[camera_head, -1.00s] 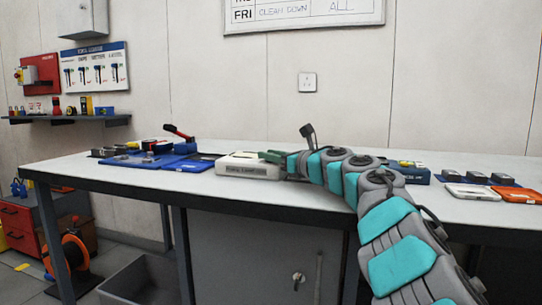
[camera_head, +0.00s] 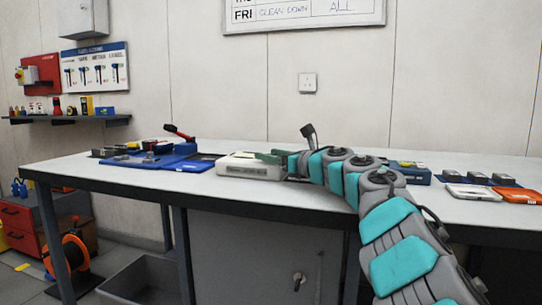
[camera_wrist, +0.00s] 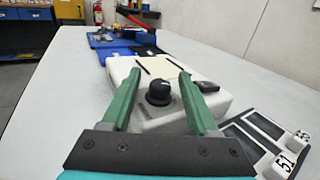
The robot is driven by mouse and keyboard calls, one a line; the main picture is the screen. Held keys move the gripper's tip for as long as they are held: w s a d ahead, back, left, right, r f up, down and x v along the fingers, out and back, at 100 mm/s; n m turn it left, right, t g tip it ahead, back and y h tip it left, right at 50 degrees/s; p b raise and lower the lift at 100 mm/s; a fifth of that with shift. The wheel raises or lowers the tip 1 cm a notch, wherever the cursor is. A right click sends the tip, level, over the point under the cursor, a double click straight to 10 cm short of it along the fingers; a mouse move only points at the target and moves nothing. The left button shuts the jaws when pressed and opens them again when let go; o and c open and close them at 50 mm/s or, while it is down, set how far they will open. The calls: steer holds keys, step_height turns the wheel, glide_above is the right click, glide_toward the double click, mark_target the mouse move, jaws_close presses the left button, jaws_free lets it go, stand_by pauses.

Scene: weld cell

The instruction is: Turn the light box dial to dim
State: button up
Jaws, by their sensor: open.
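The light box (camera_head: 246,166) is a white, low box on the bench in the head view. It also shows in the wrist view (camera_wrist: 208,89), where its black round dial (camera_wrist: 159,92) stands on the near part of its top. A light panel with dark lines lies behind the dial. My gripper (camera_wrist: 164,82) is open, with one green finger on each side of the dial and a gap at both. In the head view my gripper (camera_head: 275,157) is at the light box's right end, and the dial cannot be made out there. The dial's setting cannot be read.
A blue tray with a red-handled clamp (camera_head: 180,134) stands left of the light box. In the wrist view a dark frame with numbered white blocks (camera_wrist: 283,160) lies at the right. White and orange trays (camera_head: 516,196) are at the bench's right end.

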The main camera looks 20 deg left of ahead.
steer(key=shift+s+d+f+b, duration=0.2)
steer(key=shift+d+b, duration=0.1)
steer(key=shift+d, duration=0.15)
steer(key=shift+r+b+v, duration=0.2)
steer(key=shift+b+v, duration=0.65)
steer(key=shift+v, duration=2.55)
steer(key=shift+a, duration=0.15)
